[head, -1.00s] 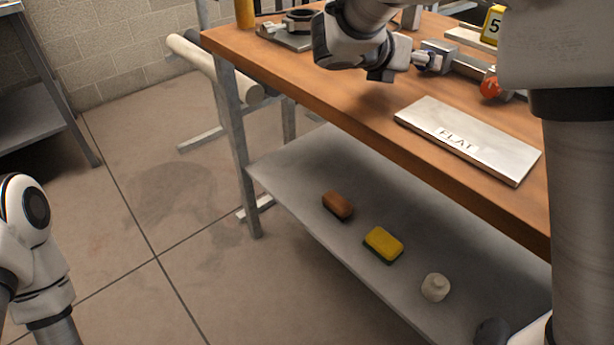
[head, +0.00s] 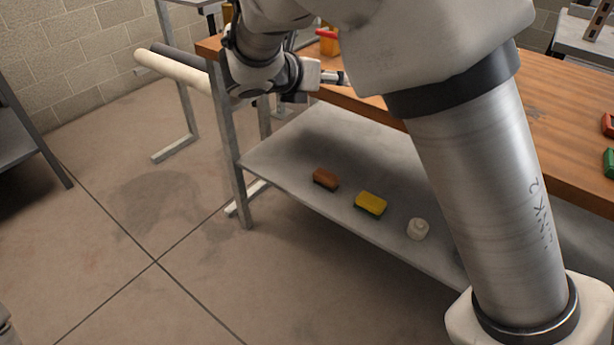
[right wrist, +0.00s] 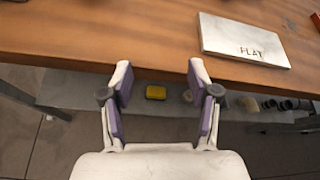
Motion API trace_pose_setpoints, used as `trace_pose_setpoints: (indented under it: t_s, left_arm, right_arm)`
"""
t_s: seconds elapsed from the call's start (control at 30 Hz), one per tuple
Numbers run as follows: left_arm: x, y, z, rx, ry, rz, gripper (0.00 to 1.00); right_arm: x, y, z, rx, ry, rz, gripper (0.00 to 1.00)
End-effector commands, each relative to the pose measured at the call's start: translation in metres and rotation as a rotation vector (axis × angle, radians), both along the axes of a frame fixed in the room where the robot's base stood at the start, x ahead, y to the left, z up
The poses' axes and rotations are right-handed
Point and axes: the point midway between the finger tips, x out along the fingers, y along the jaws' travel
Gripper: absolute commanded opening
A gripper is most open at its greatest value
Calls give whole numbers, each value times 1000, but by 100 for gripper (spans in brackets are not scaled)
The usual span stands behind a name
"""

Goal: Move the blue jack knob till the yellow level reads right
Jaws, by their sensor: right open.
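The blue jack knob and the yellow level do not show in either current view; my right arm covers much of the bench top in the head view. My right gripper (right wrist: 160,78) is open and empty in the right wrist view, with its fingertips by the bench's front edge. In the head view the gripper (head: 335,78) is at the front left part of the bench, seen small and from the side. My left gripper is out of view.
A metal plate marked FLAT (right wrist: 245,40) lies on the wooden bench (right wrist: 130,30). The lower shelf (head: 285,155) holds a brown block (head: 325,179), a yellow sponge (head: 370,204) and a white jar (head: 417,229). Pipes (head: 172,71) stick out left. Open floor lies front left.

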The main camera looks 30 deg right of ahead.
Motion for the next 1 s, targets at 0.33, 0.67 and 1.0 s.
trace_pose_setpoints:
  t_s: [0.33,0.67,1.0]
  left_arm:
    - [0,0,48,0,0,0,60]
    - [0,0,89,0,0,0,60]
    - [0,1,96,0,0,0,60]
  right_arm:
    - [-21,13,-66,299,16,-87,60]
    - [-60,39,-126,594,-1,-263,60]
    - [-75,50,-148,689,-20,-344,60]
